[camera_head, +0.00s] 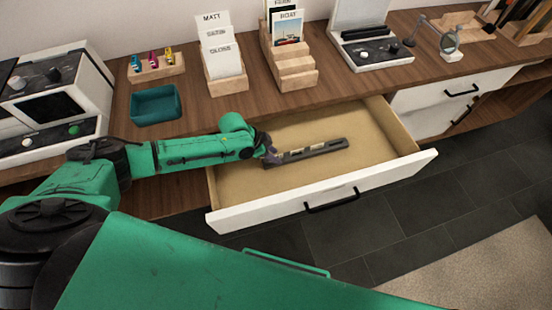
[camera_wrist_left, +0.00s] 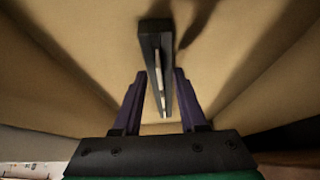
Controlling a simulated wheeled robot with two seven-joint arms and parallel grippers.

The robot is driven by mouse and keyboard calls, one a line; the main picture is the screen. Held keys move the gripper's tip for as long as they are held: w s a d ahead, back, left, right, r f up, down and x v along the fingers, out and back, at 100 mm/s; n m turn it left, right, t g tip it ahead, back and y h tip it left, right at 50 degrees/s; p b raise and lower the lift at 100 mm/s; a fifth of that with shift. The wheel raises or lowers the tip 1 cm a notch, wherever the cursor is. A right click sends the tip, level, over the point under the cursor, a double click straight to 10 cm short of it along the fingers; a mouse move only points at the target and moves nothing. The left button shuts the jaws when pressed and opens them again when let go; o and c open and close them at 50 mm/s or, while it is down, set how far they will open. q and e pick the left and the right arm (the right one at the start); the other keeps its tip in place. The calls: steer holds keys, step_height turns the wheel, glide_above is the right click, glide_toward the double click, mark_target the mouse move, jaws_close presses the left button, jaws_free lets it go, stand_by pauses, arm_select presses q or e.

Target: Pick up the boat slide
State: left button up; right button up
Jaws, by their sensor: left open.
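An open drawer (camera_head: 375,135) holds a long dark slotted bar (camera_head: 335,146) with a few pale flat pieces (camera_head: 318,148) standing in it. The bar also shows in the left wrist view (camera_wrist_left: 150,38), with thin pale pieces (camera_wrist_left: 158,72) along its slot. Which piece is the boat slide, I cannot tell. My left gripper (camera_head: 270,150) is inside the drawer at the bar's left end. In the left wrist view the purple fingers of the gripper (camera_wrist_left: 159,78) are apart, one on each side of the bar's near end, with gaps visible. My right gripper is not in view.
On the counter behind stand a teal tray (camera_head: 156,104), a wooden rack with name cards (camera_head: 228,82) and a stepped wooden rack (camera_head: 292,70) with a card reading BOAT (camera_head: 288,28). The drawer's white front (camera_head: 270,210) and side walls surround the gripper. The drawer's right part is bare.

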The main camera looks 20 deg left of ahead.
arm_select(q)
jaws_close()
steer(key=shift+r, duration=0.1)
